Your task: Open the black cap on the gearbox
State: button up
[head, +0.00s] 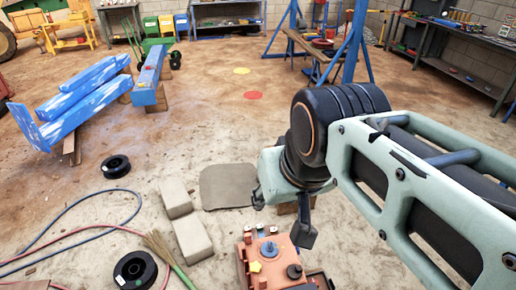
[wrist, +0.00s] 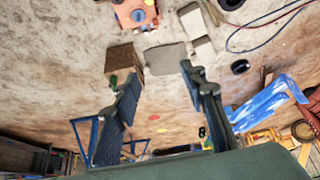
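The orange-red gearbox (head: 249,282) stands on the floor at the bottom centre of the head view, and its top also shows upside down at the top edge of the wrist view (wrist: 123,20). A round black cap (head: 294,271) sits on its right front part. Beside it are a blue-grey disc with a knob (head: 269,249) and a yellow star-shaped piece (head: 255,266). The cap is too small to make out clearly in the wrist view. My gripper (head: 281,217) is open and empty, above and behind the gearbox, apart from it. Both spread fingers show in the wrist view (wrist: 162,78).
Two pale blocks (head: 192,238) lie left of the gearbox, with a grey mat (head: 228,187) behind. Black spools (head: 135,270), hoses and a broom (head: 160,247) lie farther left. A brown block (wrist: 124,62) shows near my fingers. Blue beams (head: 85,98) lie back left. Open floor lies beyond.

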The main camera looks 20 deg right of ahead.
aim_at(295, 271)
jog(key=z, duration=0.75)
